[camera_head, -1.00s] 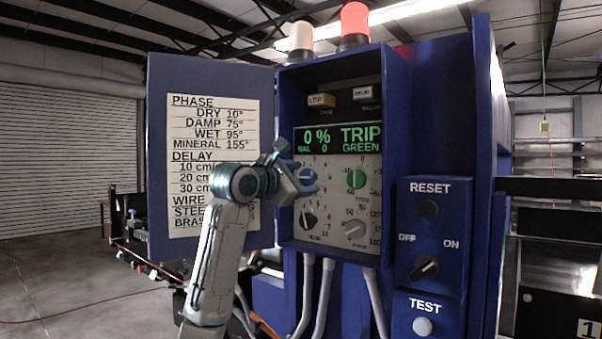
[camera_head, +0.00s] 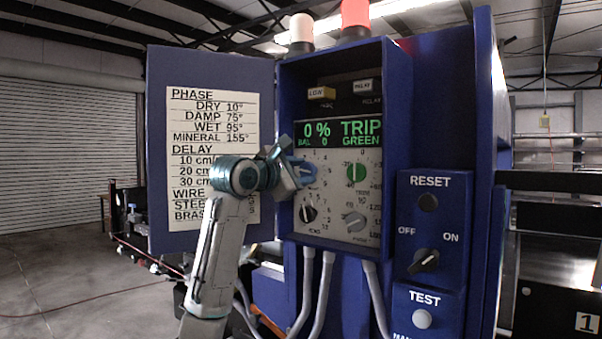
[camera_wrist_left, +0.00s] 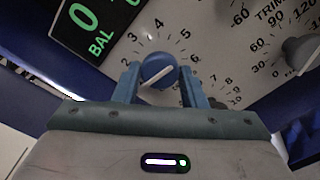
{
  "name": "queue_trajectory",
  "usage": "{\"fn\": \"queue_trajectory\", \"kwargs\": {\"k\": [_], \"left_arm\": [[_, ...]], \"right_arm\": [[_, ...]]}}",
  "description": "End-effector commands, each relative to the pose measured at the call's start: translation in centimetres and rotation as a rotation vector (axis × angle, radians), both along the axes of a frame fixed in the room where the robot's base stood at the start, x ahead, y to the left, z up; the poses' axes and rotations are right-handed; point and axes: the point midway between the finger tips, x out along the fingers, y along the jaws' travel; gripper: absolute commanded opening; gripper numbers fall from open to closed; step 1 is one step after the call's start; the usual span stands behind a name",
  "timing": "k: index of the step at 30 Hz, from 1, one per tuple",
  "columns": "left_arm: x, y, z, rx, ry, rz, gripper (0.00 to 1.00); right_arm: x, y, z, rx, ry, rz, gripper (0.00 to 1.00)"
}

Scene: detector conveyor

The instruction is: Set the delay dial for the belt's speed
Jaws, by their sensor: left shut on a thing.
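The control box (camera_head: 392,120) stands open, with several dials on its grey panel. A blue dial (camera_wrist_left: 157,70) sits at the panel's upper left, inside a ring of numbers. In the head view the gripper mostly hides the dial. The open door carries a white chart (camera_head: 205,125) with PHASE, DELAY and WIRE lines, partly hidden by my arm.
A green dial (camera_head: 357,173), a black dial (camera_head: 308,212) and a grey dial (camera_head: 355,222) share the panel. The display (camera_head: 338,134) reads 0 %, TRIP, GREEN. RESET (camera_head: 428,202), an OFF/ON knob (camera_head: 425,260) and TEST (camera_head: 422,319) are at right.

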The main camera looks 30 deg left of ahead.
Motion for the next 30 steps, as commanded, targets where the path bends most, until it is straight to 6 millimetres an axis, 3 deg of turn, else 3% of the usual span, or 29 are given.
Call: {"fn": "queue_trajectory", "kwargs": {"k": [30], "left_arm": [[0.07, -0.02, -0.17, 0.939, -0.067, -0.003, 0.15]], "right_arm": [[0.13, 0.01, 0.78, 0.000, -0.002, 0.000, 0.36]]}}
